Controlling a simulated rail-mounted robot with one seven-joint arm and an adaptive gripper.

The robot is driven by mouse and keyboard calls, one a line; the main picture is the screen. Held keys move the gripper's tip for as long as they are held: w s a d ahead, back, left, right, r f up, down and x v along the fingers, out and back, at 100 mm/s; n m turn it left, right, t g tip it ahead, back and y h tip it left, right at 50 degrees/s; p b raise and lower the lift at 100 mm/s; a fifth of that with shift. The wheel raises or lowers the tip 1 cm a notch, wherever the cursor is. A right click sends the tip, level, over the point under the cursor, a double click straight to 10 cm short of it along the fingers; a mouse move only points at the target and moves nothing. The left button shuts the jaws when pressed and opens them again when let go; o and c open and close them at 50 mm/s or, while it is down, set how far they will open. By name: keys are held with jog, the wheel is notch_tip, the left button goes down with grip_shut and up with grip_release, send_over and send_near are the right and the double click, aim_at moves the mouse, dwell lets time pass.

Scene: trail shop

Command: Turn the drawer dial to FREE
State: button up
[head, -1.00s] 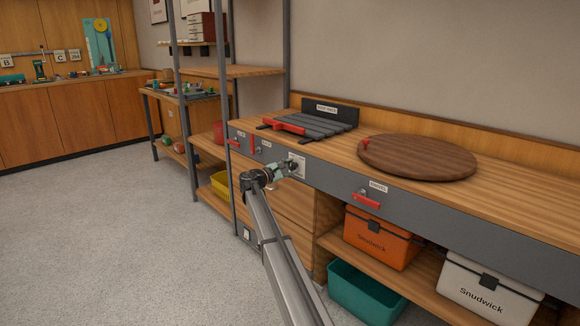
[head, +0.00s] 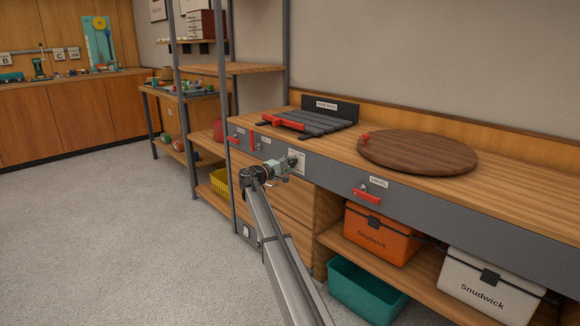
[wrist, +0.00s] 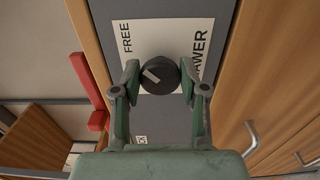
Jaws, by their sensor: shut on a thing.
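The drawer dial (wrist: 160,76) is a round black knob with a pale pointer mark on a white plate. The plate (head: 297,160) is on the grey front rail of the bench in the head view. The word FREE (wrist: 126,38) is printed at the plate's upper left in the wrist view, and DRAWER, partly hidden, runs down the right. The pointer mark lies on the knob's left half, pointing left and slightly up. My green gripper (wrist: 160,77) is shut on the dial, one finger on each side. In the head view my gripper (head: 283,168) covers the plate's lower left.
A red handle (wrist: 90,92) stands out left of the dial in the wrist view. Another red handle (head: 367,196) is further right on the rail. A round wooden board (head: 418,155) and a slatted rack (head: 318,120) are on the bench. Clear floor (head: 110,230) lies left.

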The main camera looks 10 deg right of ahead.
jog(key=shift+w, duration=0.1)
dwell(0.4)
jog(key=o, duration=1.1)
jog(key=v, duration=1.2)
